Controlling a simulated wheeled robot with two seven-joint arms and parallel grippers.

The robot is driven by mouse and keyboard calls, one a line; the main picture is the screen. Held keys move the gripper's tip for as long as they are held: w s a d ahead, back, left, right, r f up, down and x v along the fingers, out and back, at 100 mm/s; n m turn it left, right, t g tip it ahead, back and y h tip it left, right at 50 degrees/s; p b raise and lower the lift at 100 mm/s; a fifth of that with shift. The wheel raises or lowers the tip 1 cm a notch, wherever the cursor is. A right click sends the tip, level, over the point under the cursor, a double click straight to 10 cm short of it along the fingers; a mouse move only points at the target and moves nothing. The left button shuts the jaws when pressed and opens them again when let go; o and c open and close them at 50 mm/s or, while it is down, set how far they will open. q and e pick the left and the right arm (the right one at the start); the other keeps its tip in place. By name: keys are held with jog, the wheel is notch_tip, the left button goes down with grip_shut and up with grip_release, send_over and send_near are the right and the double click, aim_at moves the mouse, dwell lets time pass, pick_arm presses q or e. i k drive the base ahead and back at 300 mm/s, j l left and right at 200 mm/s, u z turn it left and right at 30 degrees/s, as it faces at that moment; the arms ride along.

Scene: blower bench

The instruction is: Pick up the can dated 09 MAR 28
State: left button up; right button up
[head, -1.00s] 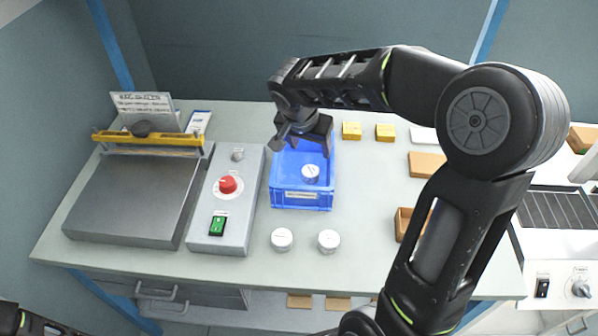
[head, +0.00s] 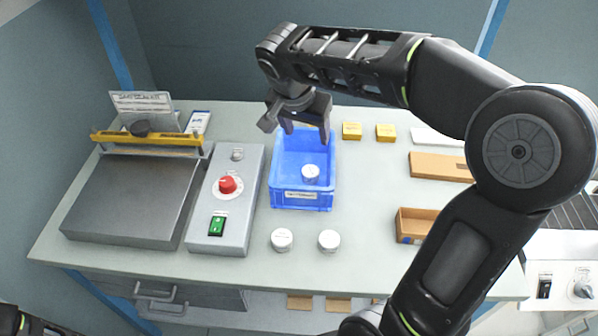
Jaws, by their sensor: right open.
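Three white-topped cans are in the head view. One can (head: 311,173) is inside the blue crate (head: 302,201). A second can (head: 281,239) and a third can (head: 329,240) stand upright side by side on the bench in front of the crate. Their date prints are too small to read. My right gripper (head: 306,131) is open and empty, above the back part of the blue crate, with its fingers pointing down. My left arm shows only as a small dark piece at the lower left corner; its gripper is not in view.
Left of the crate are a grey control box (head: 226,205) with a red knob and a flat metal sealer (head: 135,195). Yellow boxes (head: 352,131) stand behind right. An open brown box (head: 413,225) is at the right.

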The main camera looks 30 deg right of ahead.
aim_at(282, 238)
jog(key=k, duration=1)
